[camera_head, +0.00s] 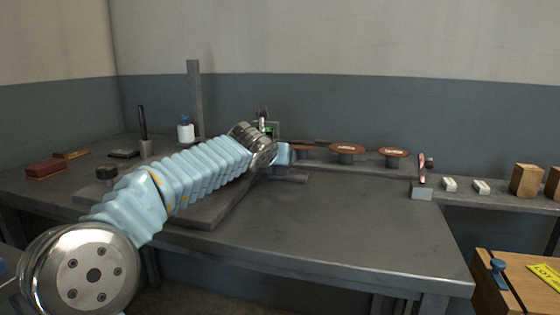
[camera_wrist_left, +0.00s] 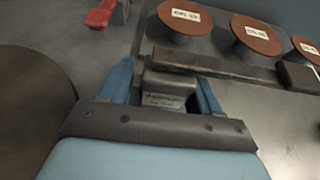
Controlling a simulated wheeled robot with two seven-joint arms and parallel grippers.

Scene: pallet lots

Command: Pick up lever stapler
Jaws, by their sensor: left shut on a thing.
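My left gripper (camera_wrist_left: 166,98) is shut on a grey block-like body with small print, which I take to be the lever stapler (camera_wrist_left: 168,84). The body sits between the two blue fingers in the left wrist view. A long dark brownish bar (camera_wrist_left: 225,68) runs across just beyond it; I cannot tell whether it is part of the stapler. In the head view my left arm reaches to the back of the bench, where the blue gripper (camera_head: 284,153) shows small and the held thing is mostly hidden. My right gripper is not in view.
Round brown-topped stands with labels (camera_head: 347,149) are right of the gripper. A white bottle (camera_head: 185,129), an upright post (camera_head: 195,98) and a red block (camera_head: 46,169) are at left. The bench front (camera_head: 340,220) is clear.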

